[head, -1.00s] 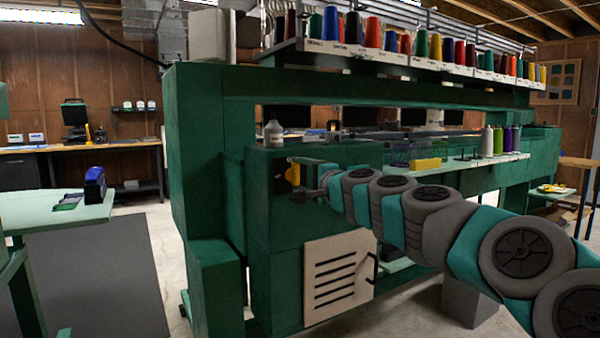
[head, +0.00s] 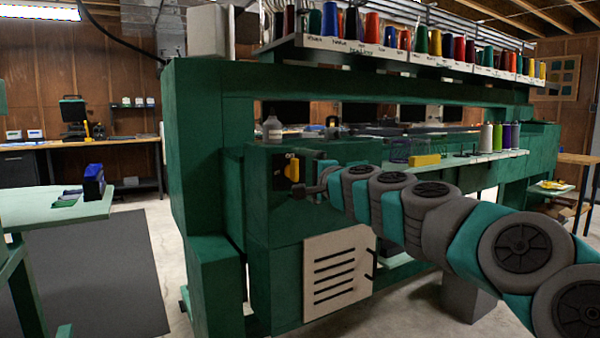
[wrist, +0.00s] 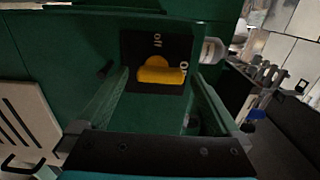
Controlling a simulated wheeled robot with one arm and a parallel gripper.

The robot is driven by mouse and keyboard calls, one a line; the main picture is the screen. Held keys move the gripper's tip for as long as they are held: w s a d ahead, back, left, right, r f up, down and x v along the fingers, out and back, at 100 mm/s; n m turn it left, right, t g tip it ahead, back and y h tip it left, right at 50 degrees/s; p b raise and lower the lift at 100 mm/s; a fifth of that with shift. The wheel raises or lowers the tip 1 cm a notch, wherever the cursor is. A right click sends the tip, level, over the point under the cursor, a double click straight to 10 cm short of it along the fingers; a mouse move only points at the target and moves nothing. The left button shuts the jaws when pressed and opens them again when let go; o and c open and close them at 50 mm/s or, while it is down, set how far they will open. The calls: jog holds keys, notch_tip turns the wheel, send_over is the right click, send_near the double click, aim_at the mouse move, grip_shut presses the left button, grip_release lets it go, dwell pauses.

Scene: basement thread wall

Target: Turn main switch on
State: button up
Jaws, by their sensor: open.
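The main switch has a yellow handle (head: 292,168) on a black plate (head: 280,172), set in the end of the green machine. In the wrist view the yellow handle (wrist: 161,75) lies crosswise over a round yellow hub. The word "off" shows above it on the black plate (wrist: 137,45), and a partly covered "on" shows near its right end. My gripper (head: 308,188) is just right of and below the switch in the head view. In the wrist view its open fingers (wrist: 160,82) lie to either side of the handle. I cannot tell whether they touch it.
A beige vented panel (head: 338,272) with a dark handle is below the switch. A clear bottle (head: 272,129) stands on the ledge above. Thread cones (head: 372,30) line the top rack. A pale green table (head: 60,208) stands at left, with open floor between.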

jog(key=v, duration=0.7)
jog(key=shift+s+d+b, duration=0.25)
jog(key=shift+s+b, duration=0.05)
jog(key=shift+b, duration=0.05)
jog(key=s+a+f+n+g+y, duration=0.1)
jog(key=s+a+f+n+g, duration=0.4)
jog(key=s, duration=0.4)
jog(key=s+f+n+g+h, duration=0.2)
jog(key=s+f+n+g, duration=0.25)
jog(key=s+f, duration=0.75)
jog(key=s+d+f+n+g+h, duration=0.1)
jog(key=s+d+f+g+h, duration=0.2)
jog(key=s+d+f, duration=0.7)
jog(key=s+d+f+n+g+h, duration=0.1)
jog(key=s+d+f+g+h, duration=0.3)
jog(key=s+d+f, duration=0.6)
jog(key=s+f+h, duration=0.1)
jog(key=s+h, duration=0.1)
jog(key=s, duration=0.2)
jog(key=shift+s+d, duration=0.15)
jog(key=shift+s, duration=0.25)
